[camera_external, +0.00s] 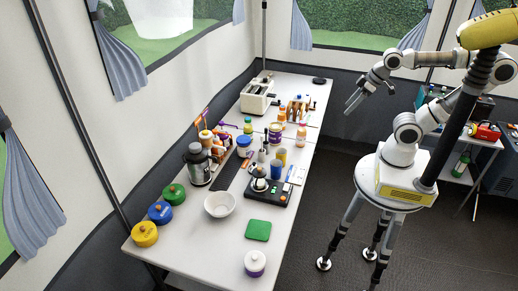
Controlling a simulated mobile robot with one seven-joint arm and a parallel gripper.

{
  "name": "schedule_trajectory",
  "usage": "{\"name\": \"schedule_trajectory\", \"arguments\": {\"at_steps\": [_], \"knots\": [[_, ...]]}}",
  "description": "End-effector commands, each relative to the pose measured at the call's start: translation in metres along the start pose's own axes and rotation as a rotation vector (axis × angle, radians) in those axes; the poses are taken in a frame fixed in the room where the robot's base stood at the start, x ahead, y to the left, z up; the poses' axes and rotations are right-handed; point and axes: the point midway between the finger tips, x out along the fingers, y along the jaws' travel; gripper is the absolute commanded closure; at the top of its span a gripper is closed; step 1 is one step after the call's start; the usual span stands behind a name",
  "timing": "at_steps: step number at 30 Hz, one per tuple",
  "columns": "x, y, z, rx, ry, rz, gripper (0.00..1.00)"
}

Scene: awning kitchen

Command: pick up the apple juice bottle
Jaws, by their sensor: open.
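I cannot tell for sure which thing is the apple juice bottle; labels are too small to read. On the long white table (190,232), a small orange bottle (300,136) stands upright near the right edge. Another small orange-topped bottle (282,115) stands behind it. A green-capped bottle (247,126) stands further left. My gripper (350,104) is open and empty, held in the air to the right of the table, apart from all these bottles.
A toaster (257,96) stands at the table's back. A burner (266,190), white bowl (219,204), juicer (197,166) and several coloured lidded pots (145,234) crowd the front. The floor between is clear.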

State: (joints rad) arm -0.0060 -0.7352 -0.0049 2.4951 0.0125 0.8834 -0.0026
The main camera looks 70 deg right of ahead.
Motion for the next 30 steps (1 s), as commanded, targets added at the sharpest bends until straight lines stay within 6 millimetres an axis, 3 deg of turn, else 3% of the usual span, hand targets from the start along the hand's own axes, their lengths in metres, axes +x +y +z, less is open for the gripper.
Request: {"name": "schedule_trajectory", "arguments": {"at_steps": [8,16,24,30], "knots": [[0.044,-0.028,-0.067,0.092,0.072,-0.144,0.2],[0.113,-0.04,-0.142,0.258,0.178,-0.193,0.2],[0.198,-0.026,-0.192,0.411,0.291,-0.089,0.2],[0.26,-0.002,-0.21,0.48,0.388,0.069,0.2]]}}
